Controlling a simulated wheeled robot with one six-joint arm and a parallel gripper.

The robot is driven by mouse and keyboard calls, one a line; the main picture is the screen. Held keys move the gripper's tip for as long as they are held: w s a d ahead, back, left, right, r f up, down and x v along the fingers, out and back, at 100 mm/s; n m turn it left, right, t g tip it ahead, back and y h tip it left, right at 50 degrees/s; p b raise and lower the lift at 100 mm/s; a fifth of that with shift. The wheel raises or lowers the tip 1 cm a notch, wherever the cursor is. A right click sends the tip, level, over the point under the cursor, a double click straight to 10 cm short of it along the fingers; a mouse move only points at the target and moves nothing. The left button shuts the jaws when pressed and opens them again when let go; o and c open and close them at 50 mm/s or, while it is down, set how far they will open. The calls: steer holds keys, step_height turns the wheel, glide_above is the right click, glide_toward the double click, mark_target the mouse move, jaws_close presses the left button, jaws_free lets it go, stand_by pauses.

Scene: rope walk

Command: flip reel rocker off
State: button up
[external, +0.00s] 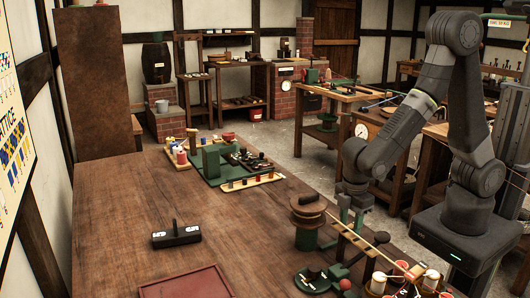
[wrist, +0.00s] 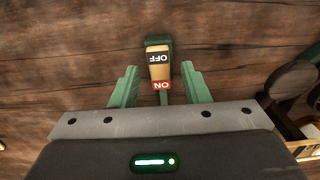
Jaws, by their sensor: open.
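The reel rocker (wrist: 159,68) is in the wrist view. It is a tan paddle in a dark green housing, with OFF printed on the paddle and a red ON label at the end nearer my gripper; both words appear upside down. I cannot tell which end is pressed in. My gripper (wrist: 159,75) is open, its green fingers on either side of the rocker with visible gaps. In the external view my gripper (external: 352,220) points down over the table's right side, beside a wooden reel on a green stand (external: 306,220). The rocker cannot be made out there.
A green board with small parts (external: 215,170) lies farther back. Small spools and a red knob crowd the near right. The table's middle is clear.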

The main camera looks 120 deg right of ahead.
steer(key=shift+c, duration=0.4)
jaws_close()
steer(key=shift+f+t+b, duration=0.1)
steer(key=shift+t+b, duration=0.2)
steer(key=shift+b, duration=0.3)
steer(key=shift+s+b, duration=0.1)
steer(key=shift+b, duration=0.3)
steer(key=shift+s+t, duration=0.1)
steer(key=shift+t, duration=0.3)
steer(key=shift+o, duration=0.4)
jaws_free()
steer(key=shift+r, duration=0.25)
